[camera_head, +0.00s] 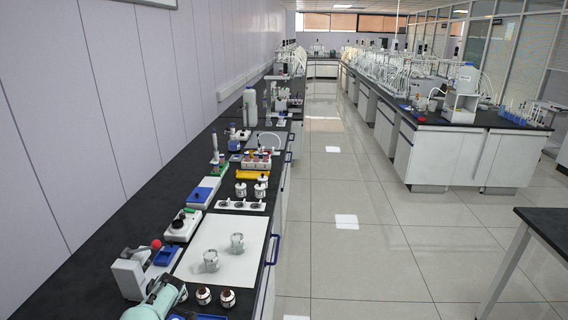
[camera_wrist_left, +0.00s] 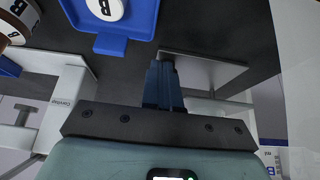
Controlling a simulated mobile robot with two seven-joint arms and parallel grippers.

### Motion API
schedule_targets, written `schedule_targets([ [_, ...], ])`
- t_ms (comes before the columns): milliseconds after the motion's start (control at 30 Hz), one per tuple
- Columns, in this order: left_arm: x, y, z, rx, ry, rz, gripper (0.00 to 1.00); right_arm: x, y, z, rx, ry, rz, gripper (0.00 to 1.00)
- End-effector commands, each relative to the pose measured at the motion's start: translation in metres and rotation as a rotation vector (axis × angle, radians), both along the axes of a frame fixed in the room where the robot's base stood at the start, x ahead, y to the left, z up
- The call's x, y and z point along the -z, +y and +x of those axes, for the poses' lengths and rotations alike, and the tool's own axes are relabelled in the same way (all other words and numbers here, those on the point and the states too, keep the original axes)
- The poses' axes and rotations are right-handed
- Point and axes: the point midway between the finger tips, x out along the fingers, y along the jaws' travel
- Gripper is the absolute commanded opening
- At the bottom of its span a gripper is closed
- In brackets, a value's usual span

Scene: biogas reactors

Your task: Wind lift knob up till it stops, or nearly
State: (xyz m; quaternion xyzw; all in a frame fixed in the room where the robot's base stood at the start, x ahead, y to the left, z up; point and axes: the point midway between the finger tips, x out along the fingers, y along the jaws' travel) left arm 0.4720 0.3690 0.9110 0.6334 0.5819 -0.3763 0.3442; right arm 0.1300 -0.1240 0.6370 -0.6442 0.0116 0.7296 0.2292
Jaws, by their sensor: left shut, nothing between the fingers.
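My left gripper (camera_wrist_left: 164,70) is shut and empty in the wrist view, its dark blue fingers together. A flat grey plate (camera_wrist_left: 215,68) lies just right of the fingertips; I cannot tell whether they touch. In the head view my pale green left wrist comes in at the bottom, beside a light grey device (camera_head: 129,274) on the bench; the fingertips are not clear there. A red ball (camera_head: 156,243) shows behind that device. I cannot make out the lift knob for certain in either view. My right gripper is not in view.
A blue tray (camera_wrist_left: 127,47) holding a white-capped item and a labelled white stand (camera_wrist_left: 62,112) are close by. In the head view, several bottles (camera_head: 204,296) stand right of my wrist. A white mat (camera_head: 220,270) with two glass vessels (camera_head: 237,242) lies beyond.

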Motion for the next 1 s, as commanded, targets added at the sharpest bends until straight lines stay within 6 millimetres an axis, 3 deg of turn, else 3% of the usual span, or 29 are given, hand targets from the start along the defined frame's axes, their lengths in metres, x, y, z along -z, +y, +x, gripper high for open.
schedule_targets([
  [1000, 0.0031, 0.0052, -0.0018, -0.003, -0.001, 0.002, 0.00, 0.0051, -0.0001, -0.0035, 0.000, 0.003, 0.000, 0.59],
])
